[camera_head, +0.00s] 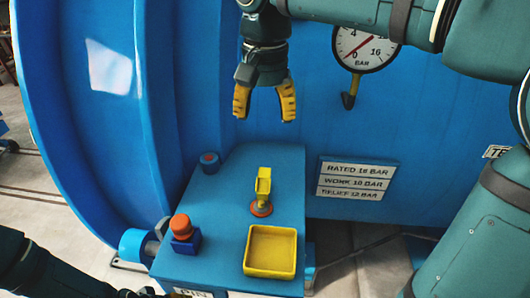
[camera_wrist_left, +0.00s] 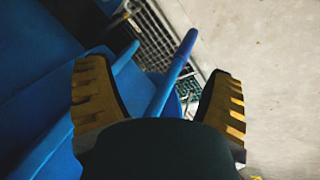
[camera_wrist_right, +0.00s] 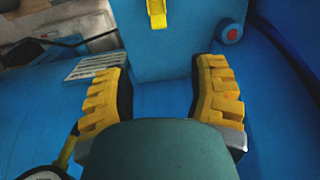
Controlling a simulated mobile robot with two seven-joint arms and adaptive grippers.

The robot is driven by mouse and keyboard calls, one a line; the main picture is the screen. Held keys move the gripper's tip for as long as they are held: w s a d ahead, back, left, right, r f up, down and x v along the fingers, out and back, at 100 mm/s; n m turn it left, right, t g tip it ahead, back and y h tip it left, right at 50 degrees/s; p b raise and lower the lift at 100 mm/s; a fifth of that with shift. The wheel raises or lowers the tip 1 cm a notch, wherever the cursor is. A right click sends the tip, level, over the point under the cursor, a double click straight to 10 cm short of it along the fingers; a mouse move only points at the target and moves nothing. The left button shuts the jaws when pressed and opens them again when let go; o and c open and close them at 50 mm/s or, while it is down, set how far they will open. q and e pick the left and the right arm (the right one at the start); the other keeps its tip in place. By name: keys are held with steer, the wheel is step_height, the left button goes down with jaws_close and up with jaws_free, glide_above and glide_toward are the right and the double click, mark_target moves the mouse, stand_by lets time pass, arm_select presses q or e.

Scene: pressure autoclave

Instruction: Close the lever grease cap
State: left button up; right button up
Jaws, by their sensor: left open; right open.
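The grease cap's lever (camera_head: 263,188) is a yellow upright piece on an orange-red round base, on top of a blue block. Part of it shows at the top edge of the right wrist view (camera_wrist_right: 157,14). My right gripper (camera_head: 265,112) is open and empty, hanging fingers down behind and above the lever, apart from it. Its two yellow fingers also show wide apart in the right wrist view (camera_wrist_right: 160,75). My left gripper (camera_wrist_left: 158,80) is open and empty beside blue metal parts and the floor.
On the blue block (camera_head: 222,215) stand a yellow tray (camera_head: 270,230) in front of the lever, an orange-topped knob (camera_head: 181,226) at the left and a small blue knob (camera_head: 209,160) behind. A pressure gauge (camera_head: 366,45) and rating plate (camera_head: 354,179) sit on the vessel wall.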

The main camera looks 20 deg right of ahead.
mark_target(264, 180)
step_height(264, 180, down, 14)
steer(key=b, duration=0.2)
steer(key=shift+s+r+b, duration=0.15)
steer(key=shift+r+b, duration=0.05)
steer(key=shift+b, duration=0.1)
steer(key=shift+o, duration=0.2)
jaws_close()
